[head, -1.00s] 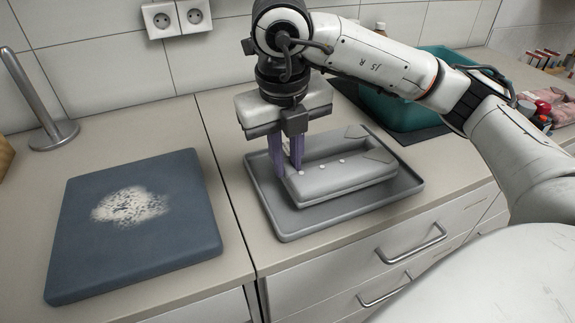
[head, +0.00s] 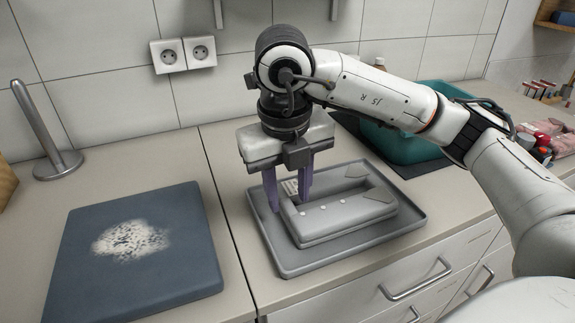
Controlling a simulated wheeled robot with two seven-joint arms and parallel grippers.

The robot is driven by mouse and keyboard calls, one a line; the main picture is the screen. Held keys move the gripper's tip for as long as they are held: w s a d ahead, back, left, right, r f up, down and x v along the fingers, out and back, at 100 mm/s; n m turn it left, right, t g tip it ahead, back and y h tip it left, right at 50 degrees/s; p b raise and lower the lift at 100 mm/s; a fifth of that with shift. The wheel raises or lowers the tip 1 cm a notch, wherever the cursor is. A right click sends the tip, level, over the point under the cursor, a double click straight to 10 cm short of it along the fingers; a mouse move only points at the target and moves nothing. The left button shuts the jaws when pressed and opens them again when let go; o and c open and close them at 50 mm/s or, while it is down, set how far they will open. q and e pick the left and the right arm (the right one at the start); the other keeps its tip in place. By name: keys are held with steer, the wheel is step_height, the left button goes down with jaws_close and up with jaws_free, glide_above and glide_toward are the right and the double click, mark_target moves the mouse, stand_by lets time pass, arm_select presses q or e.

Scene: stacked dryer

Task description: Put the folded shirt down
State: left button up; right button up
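The folded shirt (head: 345,218) is grey, with a collar-like end and small pale buttons. It lies flat on a grey tray (head: 290,267) on the counter. My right gripper (head: 288,205) points down at the shirt's left end, its purple fingers spread apart. One finger stands outside the shirt's left edge, over the tray, and the other is at the shirt's far side. The fingers look clear of a firm grip; whether either touches the cloth, I cannot tell. My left gripper is out of view.
A dark blue slab-like item (head: 180,258) with a pale speckled patch lies to the left. A metal holder (head: 45,135) stands behind it. A teal basin (head: 405,143) is behind the tray. Red and pink items (head: 555,135) are at the far right.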

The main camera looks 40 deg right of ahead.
step_height(320, 180, up, 10)
steer(key=s+a+p, duration=0.1)
steer(key=p, duration=0.1)
steer(key=shift+s+a, duration=0.15)
